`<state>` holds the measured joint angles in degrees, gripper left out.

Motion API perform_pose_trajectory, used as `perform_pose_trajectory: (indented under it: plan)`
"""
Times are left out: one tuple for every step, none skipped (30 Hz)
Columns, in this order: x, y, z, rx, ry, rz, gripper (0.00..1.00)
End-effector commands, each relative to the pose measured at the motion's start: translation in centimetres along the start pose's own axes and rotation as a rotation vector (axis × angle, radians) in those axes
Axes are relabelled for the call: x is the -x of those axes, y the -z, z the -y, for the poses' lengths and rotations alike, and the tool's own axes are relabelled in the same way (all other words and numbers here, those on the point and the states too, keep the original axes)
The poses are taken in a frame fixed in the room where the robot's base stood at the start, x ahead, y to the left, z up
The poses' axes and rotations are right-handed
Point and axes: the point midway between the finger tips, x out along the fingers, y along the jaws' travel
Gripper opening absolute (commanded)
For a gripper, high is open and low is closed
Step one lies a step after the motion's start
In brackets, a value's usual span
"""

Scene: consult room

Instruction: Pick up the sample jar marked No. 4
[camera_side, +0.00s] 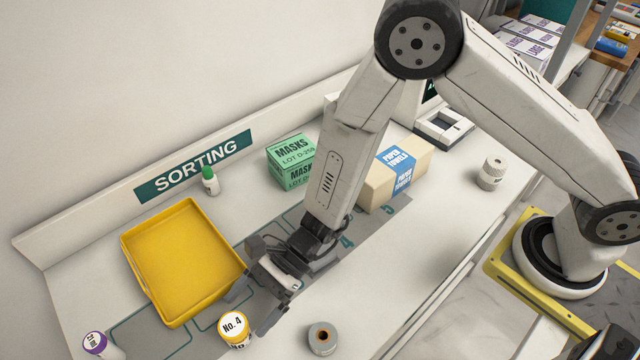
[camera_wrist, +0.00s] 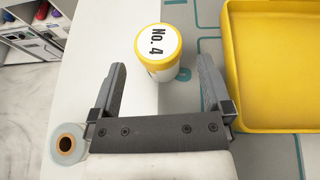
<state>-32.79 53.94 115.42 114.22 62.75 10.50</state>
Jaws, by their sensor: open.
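The yellow tray (camera_side: 128,240) lies close behind the jar, and its wall (camera_wrist: 232,60) is right of my fingers. A grey roll (camera_side: 322,338) stands to the right. A purple-lidded jar (camera_side: 96,344) is at the lower left.

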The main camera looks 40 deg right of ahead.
Motion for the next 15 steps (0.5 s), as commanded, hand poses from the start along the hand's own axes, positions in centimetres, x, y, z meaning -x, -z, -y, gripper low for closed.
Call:
perform_pose_trajectory:
  plan:
    - [-0.6, 0.1, -0.1, 0.0, -0.003, -0.001, 1.0]
    - [-0.9, 0.2, -0.1, 0.001, -0.004, -0.001, 1.0]
    - [-1.4, 0.2, -0.1, 0.001, -0.004, 0.0, 1.0]
    - [-1.8, 0.3, -0.1, 0.001, -0.003, 0.0, 1.0]
    - [-2.1, 0.4, -0.2, 0.0, -0.004, 0.0, 1.0]
    - [-2.6, 0.3, -0.1, 0.001, -0.004, 0.0, 1.0]
    - [-2.9, 0.3, -0.1, 0.002, -0.003, 0.0, 1.0]
    - [-3.2, 0.3, -0.1, 0.001, -0.003, 0.0, 1.0]
    - [-3.5, 0.3, -0.1, 0.0, -0.003, 0.0, 1.0]
    - [-3.8, 0.3, -0.1, 0.0, -0.002, 0.0, 1.0]
    - [-3.9, 0.3, -0.1, 0.0, -0.002, 0.0, 1.0]
    - [-4.1, 0.3, -0.1, 0.0, -0.001, 0.0, 1.0]
    - [-4.1, 0.3, -0.1, 0.0, -0.001, 0.0, 1.0]
    - [-4.2, 0.3, -0.1, 0.0, -0.001, 0.0, 1.0]
    - [-4.2, 0.3, -0.1, 0.0, -0.001, 0.0, 1.0]
